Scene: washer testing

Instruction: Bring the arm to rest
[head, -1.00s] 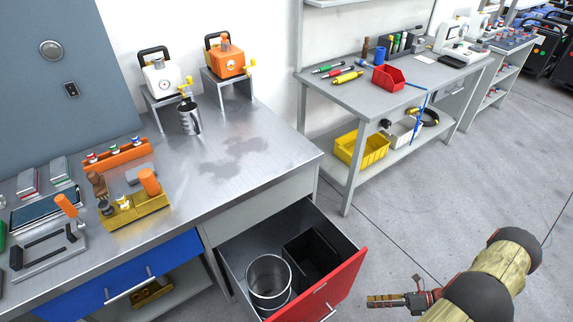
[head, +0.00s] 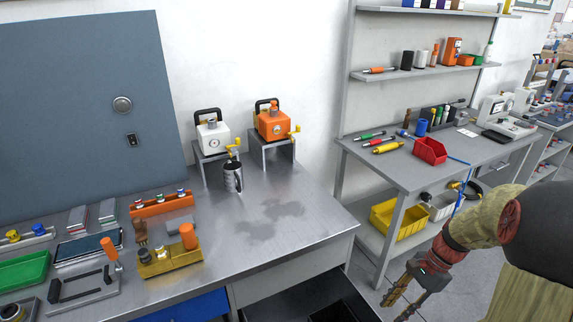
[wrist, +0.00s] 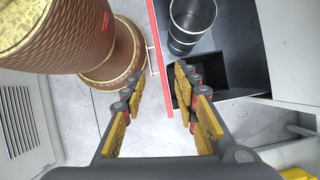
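My arm (head: 480,220) is at the lower right of the head view, bent, with its tan and dark links large in front of the shelves. My gripper (head: 398,302) hangs at its end, pointing down toward the floor, to the right of the steel workbench (head: 320,212). In the wrist view my gripper (wrist: 159,76) has its two yellow-padded fingers apart, with nothing between them. Beyond the fingers is the open drawer with a red front (wrist: 162,60). A metal container (wrist: 190,22) and a black bin (wrist: 212,75) are inside the drawer.
The open drawer (head: 300,304) juts out under the workbench, partly cut off. A second grey table (head: 400,160) with a red bin (head: 430,150) stands behind my arm. A yellow bin (head: 398,218) is on its lower shelf. Bare floor lies between the drawer and that table.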

